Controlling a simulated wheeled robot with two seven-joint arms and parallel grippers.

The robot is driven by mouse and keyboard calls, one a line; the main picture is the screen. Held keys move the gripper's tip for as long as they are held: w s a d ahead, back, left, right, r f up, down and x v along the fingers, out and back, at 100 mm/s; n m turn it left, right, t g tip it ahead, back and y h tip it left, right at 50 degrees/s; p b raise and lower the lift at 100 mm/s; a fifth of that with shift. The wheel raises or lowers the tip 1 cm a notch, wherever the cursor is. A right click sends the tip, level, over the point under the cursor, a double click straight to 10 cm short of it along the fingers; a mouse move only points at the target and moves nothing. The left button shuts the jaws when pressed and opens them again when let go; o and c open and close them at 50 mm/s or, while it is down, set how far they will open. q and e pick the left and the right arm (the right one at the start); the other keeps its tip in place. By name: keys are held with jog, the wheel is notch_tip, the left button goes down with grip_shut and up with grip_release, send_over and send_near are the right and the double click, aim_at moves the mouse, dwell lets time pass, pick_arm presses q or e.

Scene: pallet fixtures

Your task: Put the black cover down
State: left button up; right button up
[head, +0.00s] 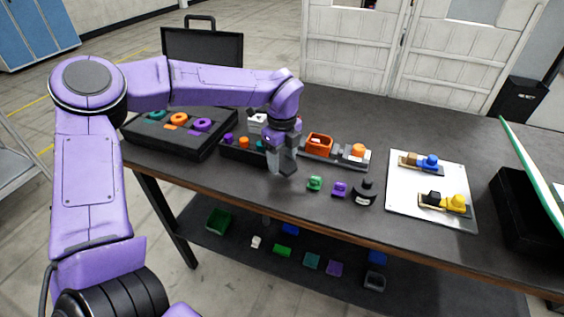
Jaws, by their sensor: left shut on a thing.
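My left gripper (285,168) points down over the table, just left of the green part. It is shut on a dark thing, taken to be the black cover; its outline is hard to tell from the grey fingers. I cannot tell whether it touches the table. My right gripper is not in view.
A dark case (165,150) with colored rings lies left; a tray (240,152) and orange parts (319,144) sit behind the gripper. A white plate (395,200) bears two assemblies at the right. The front table strip is clear. Several parts lie on the lower shelf (300,235).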

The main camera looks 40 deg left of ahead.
aim_at(282, 161)
pick_arm(q)
notch_tip(282, 161, down, 4)
jog(key=shift+w+a+r, duration=0.1)
jog(key=shift+a+r, duration=0.05)
jog(key=shift+r, duration=0.05)
jog(key=shift+f, duration=0.1)
jog(key=shift+f, duration=0.15)
jog(key=o, duration=1.5)
jog(key=shift+c, duration=0.2)
jog(key=shift+r, duration=0.7)
notch_tip(282, 161, up, 11)
jog(key=shift+r+b, duration=0.1)
jog(key=shift+b, duration=0.45)
